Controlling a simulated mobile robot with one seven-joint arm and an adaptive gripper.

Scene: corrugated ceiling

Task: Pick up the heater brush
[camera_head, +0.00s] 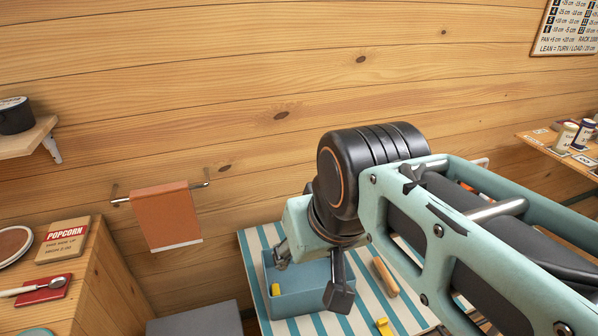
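I cannot pick out the heater brush for certain. A tan, rounded, elongated object (385,277) lies on the striped cloth to the right of my gripper; it could be a brush handle, but no bristles show. My gripper (309,280) points down in front of the blue bin (292,303), with its two fingers spread apart and nothing visible between them. My arm hides the right part of the striped surface.
The blue bin holds a small yellow block (275,290); another yellow piece (383,326) lies on the striped cloth (253,245). A wooden counter (100,285) with a popcorn box (64,240) stands at left. A brown towel (166,215) hangs on the wall. A shelf (560,150) with jars is at right.

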